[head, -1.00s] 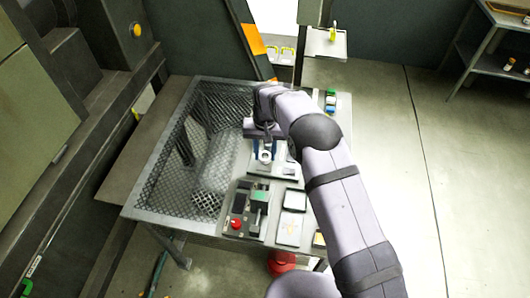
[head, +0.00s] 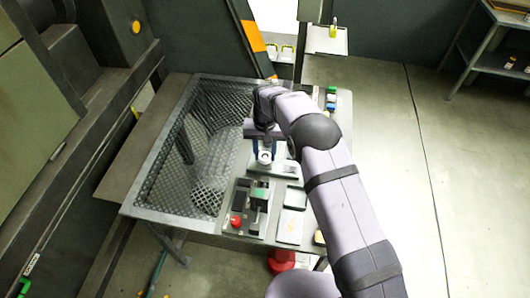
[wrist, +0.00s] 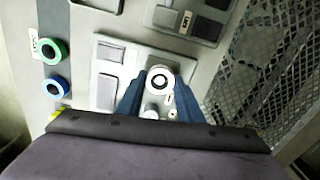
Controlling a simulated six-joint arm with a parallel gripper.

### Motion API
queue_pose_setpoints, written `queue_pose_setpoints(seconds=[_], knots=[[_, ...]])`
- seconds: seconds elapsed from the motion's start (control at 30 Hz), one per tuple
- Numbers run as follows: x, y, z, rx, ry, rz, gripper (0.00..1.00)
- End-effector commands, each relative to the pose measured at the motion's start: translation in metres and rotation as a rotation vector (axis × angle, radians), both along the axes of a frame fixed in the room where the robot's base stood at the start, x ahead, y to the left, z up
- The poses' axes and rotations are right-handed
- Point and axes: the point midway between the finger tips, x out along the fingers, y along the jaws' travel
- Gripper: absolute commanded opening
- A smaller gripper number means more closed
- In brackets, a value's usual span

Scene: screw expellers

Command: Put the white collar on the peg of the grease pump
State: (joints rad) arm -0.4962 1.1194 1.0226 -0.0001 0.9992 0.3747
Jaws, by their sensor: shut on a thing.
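The white collar (wrist: 159,81) is held between the blue fingers of my gripper (wrist: 158,92). In the wrist view I look into its ring, and a small pale round end shows inside a dark gap. I cannot tell whether the collar is around the peg or just above it. In the head view the collar (head: 265,157) shows below my gripper (head: 264,150), over a light plate (head: 285,170). My gripper and the collar hide most of the grease pump's peg. Small pale round parts (wrist: 150,112) show beside the collar in the wrist view.
A green ring (wrist: 54,49) and a blue ring (wrist: 56,87) stand left in the wrist view. A mesh panel (head: 208,150) lies left. Several flat panels surround the plate.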

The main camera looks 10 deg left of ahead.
Motion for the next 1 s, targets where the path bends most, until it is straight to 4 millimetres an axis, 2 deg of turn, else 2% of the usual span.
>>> queue_pose_setpoints(seconds=[1.0], knots=[[0.0002, 0.0001, -0.0086, 0.000, -0.001, 0.000, 0.09]])
